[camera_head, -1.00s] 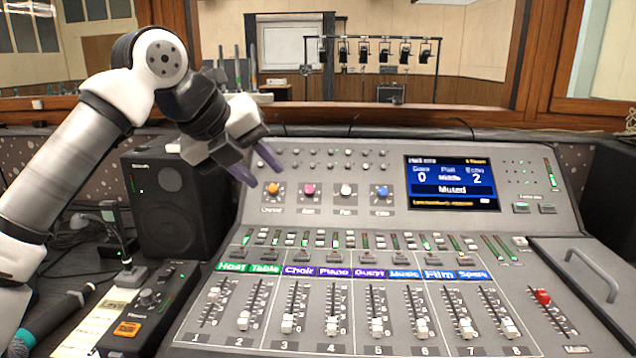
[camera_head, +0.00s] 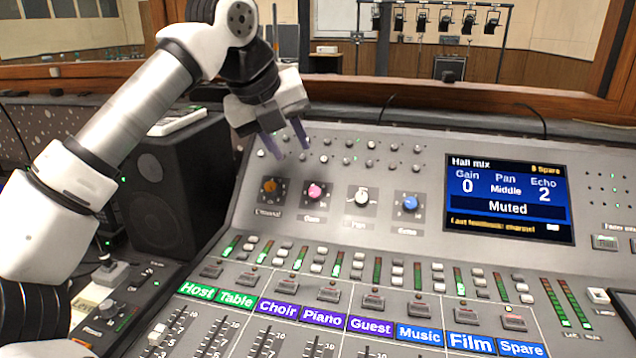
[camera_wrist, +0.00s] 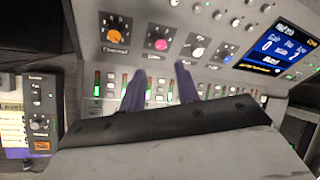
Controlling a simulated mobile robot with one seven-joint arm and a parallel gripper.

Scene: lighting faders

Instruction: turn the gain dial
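The pink dial (camera_head: 315,190), its label blurred but seeming to read Gain, is second from the left in a row of dials on the mixing desk. It also shows in the wrist view (camera_wrist: 161,44), just beyond the gap between my fingertips. My gripper (camera_head: 288,150) hangs over the upper left of the panel, apart from the dial and above it in the head view. Its two purple fingers (camera_wrist: 161,72) are spread with nothing between them. The desk's screen (camera_head: 508,198) reads Gain 0, Pan Middle, Echo 2, Muted.
An orange dial (camera_head: 270,187) sits left of the pink one. A white dial (camera_head: 361,197) and a blue dial (camera_head: 409,203) sit to its right. Small knobs run above, and buttons and faders below. A black speaker (camera_head: 172,190) stands left of the desk.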

